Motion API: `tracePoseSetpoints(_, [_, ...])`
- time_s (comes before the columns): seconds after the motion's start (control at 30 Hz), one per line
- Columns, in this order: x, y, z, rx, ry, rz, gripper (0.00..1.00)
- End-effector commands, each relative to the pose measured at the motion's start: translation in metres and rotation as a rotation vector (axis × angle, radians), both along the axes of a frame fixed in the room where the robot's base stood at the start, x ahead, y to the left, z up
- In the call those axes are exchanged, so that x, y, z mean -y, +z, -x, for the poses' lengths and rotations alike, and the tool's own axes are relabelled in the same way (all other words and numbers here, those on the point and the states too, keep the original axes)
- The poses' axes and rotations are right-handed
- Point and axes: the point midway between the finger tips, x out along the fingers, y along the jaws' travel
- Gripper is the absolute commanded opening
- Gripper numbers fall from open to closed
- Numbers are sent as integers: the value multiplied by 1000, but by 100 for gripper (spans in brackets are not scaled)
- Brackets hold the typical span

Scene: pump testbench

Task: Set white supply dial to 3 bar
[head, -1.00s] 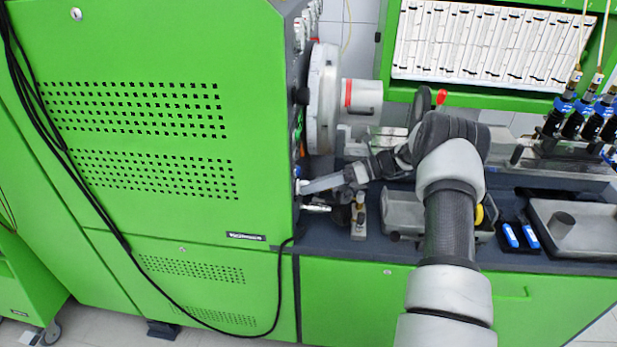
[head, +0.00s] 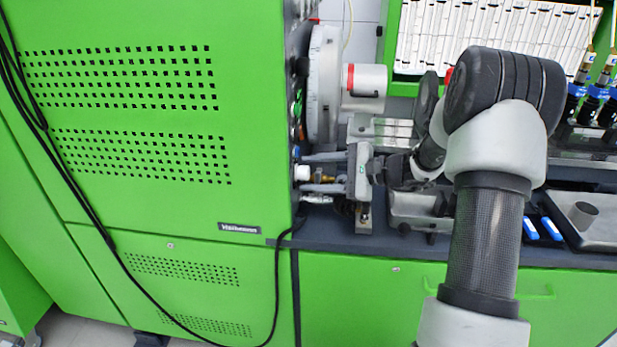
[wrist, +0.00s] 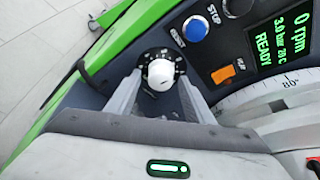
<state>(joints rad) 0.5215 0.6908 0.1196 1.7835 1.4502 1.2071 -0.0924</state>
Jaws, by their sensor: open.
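The white supply dial (wrist: 160,75) sits on a round black scale plate on the side panel of the green cabinet. It also shows in the head view as a small white knob (head: 302,173). My gripper (wrist: 159,84) is open, its two fingers on either side of the dial. In the head view my gripper (head: 309,173) points left at the panel, one finger above and one below the dial. I cannot tell whether the fingers touch it. The dial's pointer and scale numbers are too small to read. The display (wrist: 283,40) shows 0 rpm, 3.0 bar and READY.
A large graduated disc (wrist: 275,97) lies to the right.

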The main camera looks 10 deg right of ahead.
Motion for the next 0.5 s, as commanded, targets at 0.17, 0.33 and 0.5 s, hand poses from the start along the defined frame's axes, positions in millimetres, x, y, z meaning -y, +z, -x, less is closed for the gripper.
tracePoseSetpoints(0.17, [29, 11, 17, 27, -6, 9, 48])
tracePoseSetpoints(0.33, [55, 20, 35, 26, -3, 9, 48])
tracePoseSetpoints(0.5, [84, 29, 52, 26, -3, 9, 48])
